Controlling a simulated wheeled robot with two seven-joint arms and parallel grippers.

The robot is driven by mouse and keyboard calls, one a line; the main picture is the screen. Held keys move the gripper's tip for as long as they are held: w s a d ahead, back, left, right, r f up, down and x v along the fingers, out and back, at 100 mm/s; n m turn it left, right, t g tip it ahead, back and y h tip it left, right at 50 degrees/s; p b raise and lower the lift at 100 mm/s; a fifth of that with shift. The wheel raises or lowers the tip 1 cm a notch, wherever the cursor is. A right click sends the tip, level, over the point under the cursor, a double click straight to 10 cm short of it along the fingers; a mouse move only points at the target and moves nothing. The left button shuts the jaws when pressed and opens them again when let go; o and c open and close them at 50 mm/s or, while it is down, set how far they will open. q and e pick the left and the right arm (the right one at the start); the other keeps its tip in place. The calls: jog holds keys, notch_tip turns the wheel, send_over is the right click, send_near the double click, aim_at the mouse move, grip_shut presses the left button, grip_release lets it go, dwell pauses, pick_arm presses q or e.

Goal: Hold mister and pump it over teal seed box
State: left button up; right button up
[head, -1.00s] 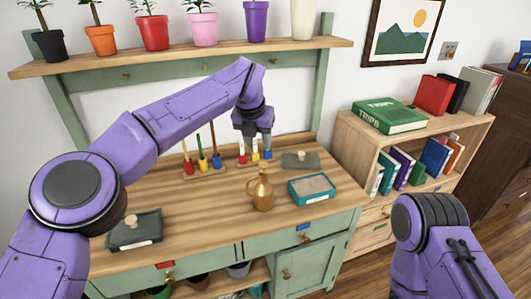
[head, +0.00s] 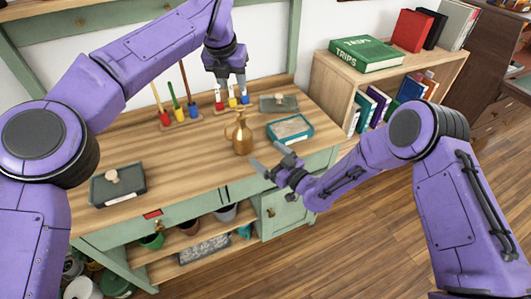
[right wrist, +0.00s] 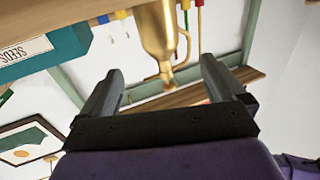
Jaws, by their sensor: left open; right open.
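The brass mister (head: 242,138), with a handle on its left side, stands upright on the wooden bench top. The teal seed box (head: 291,141) is open just right of it and looks filled with pale material. My right gripper (head: 271,158) is open at the bench's front edge, in front of the mister. In the right wrist view the mister (right wrist: 158,28) shows inverted beyond and between the open fingers (right wrist: 160,78), not gripped. The teal box (right wrist: 50,52) shows its seeds label there. My left gripper (head: 232,92) is open above the small coloured tools at the back.
A grey lid (head: 279,103) with a knob lies behind the teal box. Long-handled tools (head: 178,108) stand in a rack at the back. A bookcase (head: 335,88) stands at the right.

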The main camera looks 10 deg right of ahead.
aim_at(249, 140)
jog(key=x, duration=1)
jog(key=shift+w, duration=0.1)
jog(key=c, duration=1.2)
pick_arm(q)
jog(key=shift+c, duration=1.2)
pick_arm(e)
jog(key=shift+c, duration=0.9)
pick_arm(q)
grip_shut()
